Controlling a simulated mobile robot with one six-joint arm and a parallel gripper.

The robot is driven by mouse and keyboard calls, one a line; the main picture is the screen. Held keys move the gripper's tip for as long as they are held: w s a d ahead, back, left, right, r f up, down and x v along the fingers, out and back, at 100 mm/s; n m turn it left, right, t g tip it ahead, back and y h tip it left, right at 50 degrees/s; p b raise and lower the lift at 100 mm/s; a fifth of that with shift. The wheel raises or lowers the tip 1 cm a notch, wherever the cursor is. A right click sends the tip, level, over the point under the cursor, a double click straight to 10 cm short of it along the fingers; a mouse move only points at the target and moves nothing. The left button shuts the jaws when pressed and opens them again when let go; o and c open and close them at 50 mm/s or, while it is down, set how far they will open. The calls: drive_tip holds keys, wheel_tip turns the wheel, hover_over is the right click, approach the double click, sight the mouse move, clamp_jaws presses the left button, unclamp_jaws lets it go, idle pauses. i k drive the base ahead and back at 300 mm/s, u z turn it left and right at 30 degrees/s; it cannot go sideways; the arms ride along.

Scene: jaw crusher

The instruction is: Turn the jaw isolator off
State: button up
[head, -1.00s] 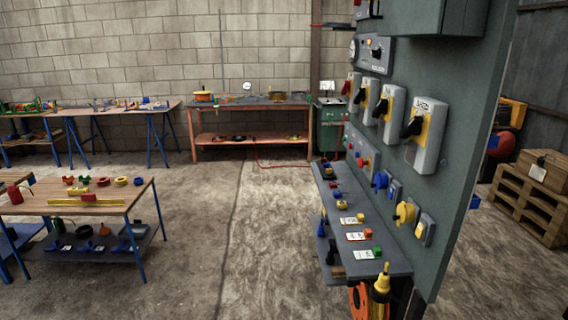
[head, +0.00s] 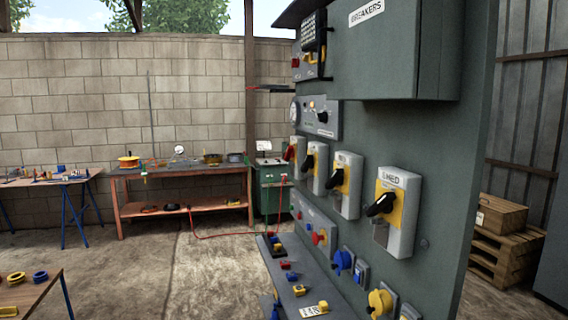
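A row of several isolators runs along a grey-green panel (head: 448,150) on the right. The nearest isolator (head: 406,222) is a pale box with a yellow plate and a black rotary handle; its label seems to read "SHED". A second isolator (head: 352,199) and a third isolator (head: 321,181) behind it also have black handles. The farthest isolator (head: 290,152) has a red handle. I cannot read which one is the jaw isolator. All the handles I see look slanted, but their on or off marks are too small to read. My gripper is not in view.
A "BREAKERS" cabinet (head: 410,50) juts out above the isolators. Blue and yellow sockets (head: 380,302) and a shelf (head: 285,272) with small parts stick out below. A workbench (head: 185,170) stands at the back wall; open floor lies left of the panel.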

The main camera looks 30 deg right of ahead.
sight(308, 162)
drive_tip(key=u, duration=0.35)
drive_tip(key=i, duration=0.85)
drive_tip(key=u, duration=0.55)
drive_tip(key=i, duration=0.75)
drive_tip(key=u, duration=0.3)
